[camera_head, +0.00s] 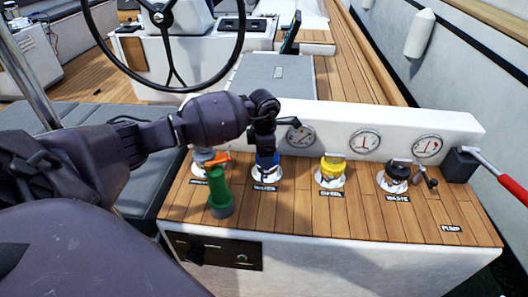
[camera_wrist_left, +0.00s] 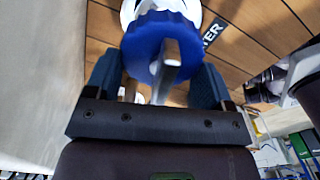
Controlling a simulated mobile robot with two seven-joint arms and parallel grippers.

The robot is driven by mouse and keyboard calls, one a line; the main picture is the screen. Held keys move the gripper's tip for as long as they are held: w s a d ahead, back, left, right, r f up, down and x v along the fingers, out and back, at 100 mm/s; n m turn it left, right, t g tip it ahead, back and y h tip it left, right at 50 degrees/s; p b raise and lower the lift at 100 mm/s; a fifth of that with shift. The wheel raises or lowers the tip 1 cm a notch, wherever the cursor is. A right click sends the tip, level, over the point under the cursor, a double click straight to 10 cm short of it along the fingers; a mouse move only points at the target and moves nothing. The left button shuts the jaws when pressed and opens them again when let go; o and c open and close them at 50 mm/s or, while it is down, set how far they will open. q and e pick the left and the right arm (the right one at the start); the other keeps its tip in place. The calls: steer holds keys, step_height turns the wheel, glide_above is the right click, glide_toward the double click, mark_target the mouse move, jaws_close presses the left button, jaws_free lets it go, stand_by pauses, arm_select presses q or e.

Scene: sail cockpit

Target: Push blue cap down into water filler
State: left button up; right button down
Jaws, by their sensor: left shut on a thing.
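The blue cap (camera_head: 267,161) is at the water filler (camera_head: 265,176), a pale round flange with a WATER label in front. My left gripper (camera_head: 265,149) reaches down over the cap from above and is shut on it. In the left wrist view the blue cap (camera_wrist_left: 150,45) with its grey handle bar (camera_wrist_left: 168,68) lies between my two blue-grey fingers. The pale flange (camera_wrist_left: 133,10) shows just beyond it. How deep the cap sits in the filler is hidden. My right gripper is not in view.
A green cylinder (camera_head: 220,194) stands close in front of the left filler cap (camera_head: 207,156). A yellow cap (camera_head: 333,167) and a black cap (camera_head: 397,171) are to the right, then a red pump handle (camera_head: 497,176). A white gauge panel (camera_head: 385,125) rises behind.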

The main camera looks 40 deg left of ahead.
arm_select(q)
steer(key=shift+f, duration=0.5)
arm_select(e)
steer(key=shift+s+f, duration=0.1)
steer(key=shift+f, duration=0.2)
arm_select(q)
steer(key=o, duration=0.7)
steer(key=shift+o, duration=0.2)
steer(key=shift+r+p, duration=2.1)
steer(key=shift+r, duration=3.45)
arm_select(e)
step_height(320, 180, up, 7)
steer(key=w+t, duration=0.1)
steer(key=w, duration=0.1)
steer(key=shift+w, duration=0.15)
arm_select(q)
steer(key=shift+f, duration=0.1)
